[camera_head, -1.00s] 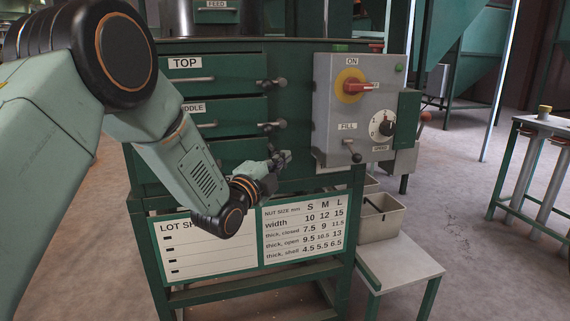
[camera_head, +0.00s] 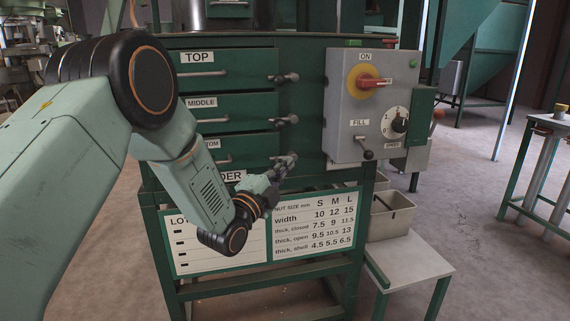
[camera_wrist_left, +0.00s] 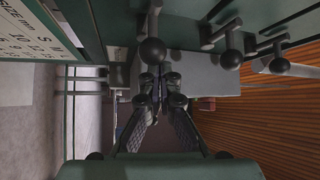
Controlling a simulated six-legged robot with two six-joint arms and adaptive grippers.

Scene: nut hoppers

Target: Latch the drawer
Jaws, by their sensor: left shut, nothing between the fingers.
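A green cabinet holds three drawers, top (camera_head: 236,62), middle (camera_head: 245,107) and bottom (camera_head: 248,146), one above the other. The top latch (camera_head: 286,77) and middle latch (camera_head: 286,121) have dark knobs and lie roughly level. The bottom drawer's latch is largely hidden by my gripper in the head view. My left gripper (camera_head: 288,161) is shut and empty at the bottom drawer's right end. In the left wrist view, the shut fingers (camera_wrist_left: 161,84) are just below a dark latch knob (camera_wrist_left: 152,51); contact cannot be told. My right gripper is not in view.
A grey control box (camera_head: 345,105) with a red switch, a dial and a fill lever (camera_head: 363,148) stands right of the latches. Below are a nut-size sign (camera_head: 315,226), a bin (camera_head: 390,222) and a small table (camera_head: 415,268).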

